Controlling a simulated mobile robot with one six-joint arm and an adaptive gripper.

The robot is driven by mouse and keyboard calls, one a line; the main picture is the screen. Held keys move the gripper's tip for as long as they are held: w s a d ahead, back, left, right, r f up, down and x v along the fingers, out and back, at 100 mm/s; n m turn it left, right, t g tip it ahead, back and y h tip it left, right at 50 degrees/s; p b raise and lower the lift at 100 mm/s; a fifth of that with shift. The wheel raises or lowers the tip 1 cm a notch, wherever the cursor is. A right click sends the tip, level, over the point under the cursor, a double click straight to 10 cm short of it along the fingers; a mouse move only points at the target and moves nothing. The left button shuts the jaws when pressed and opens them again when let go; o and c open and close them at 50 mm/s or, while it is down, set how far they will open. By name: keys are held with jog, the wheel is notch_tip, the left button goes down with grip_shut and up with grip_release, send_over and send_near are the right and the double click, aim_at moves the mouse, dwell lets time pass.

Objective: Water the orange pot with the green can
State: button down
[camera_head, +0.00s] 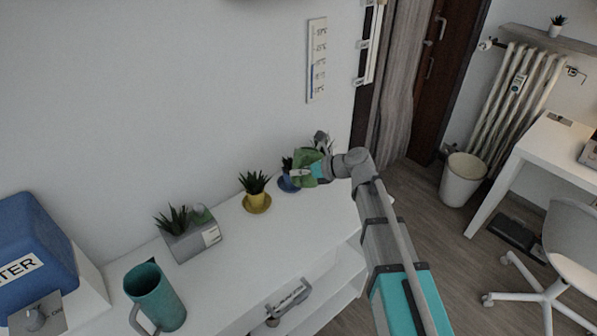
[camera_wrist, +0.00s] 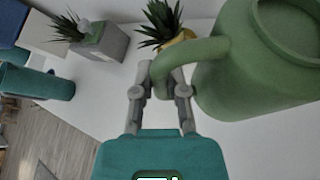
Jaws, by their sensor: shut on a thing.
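My gripper (camera_wrist: 159,90) is shut on the handle of the green can (camera_wrist: 250,70). In the head view, my gripper (camera_head: 303,172) and the green can (camera_head: 308,158) are over the far end of the white shelf, partly covering the blue pot (camera_head: 287,185). The can looks held above the shelf top; its spout is not clear. A yellow pot (camera_head: 257,199) with a spiky plant stands on a yellow saucer to the left; it also shows as a yellow-orange pot (camera_wrist: 183,37) in the wrist view, partly behind the handle. No clearly orange pot shows in the head view.
A grey planter box (camera_head: 195,240) with a spiky plant, a teal mug (camera_head: 155,297) and a blue container (camera_head: 35,245) stand on the white shelf top (camera_head: 235,255) to the left. The wall is close behind. The shelf's front strip is clear.

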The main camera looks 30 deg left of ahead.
jog(key=shift+w+r+m+g+p, duration=0.25)
jog(key=shift+w+r+m+p, duration=0.05)
jog(key=shift+r+p, duration=0.2)
jog(key=shift+w+r+m+g+p, duration=0.25)
jog(key=shift+r+m+p, duration=0.05)
jog(key=shift+r+p, duration=0.15)
dwell(4.3)
dwell(0.6)
jog(key=shift+s+f+b, duration=0.2)
jog(key=shift+b, duration=0.1)
jog(key=shift+f, duration=0.15)
jog(key=shift+s+f+n+t+b, duration=0.3)
jog(key=shift+f+n+b, duration=0.1)
jog(key=shift+f+b, duration=0.25)
jog(key=shift+s+f+n+t+b, duration=0.2)
jog(key=shift+f+n+t+b, duration=0.1)
jog(key=shift+f+n+b, duration=0.25)
jog(key=shift+s+f+t+b, duration=0.1)
jog(key=shift+f+t+b, duration=0.05)
jog(key=shift+t+b, duration=0.15)
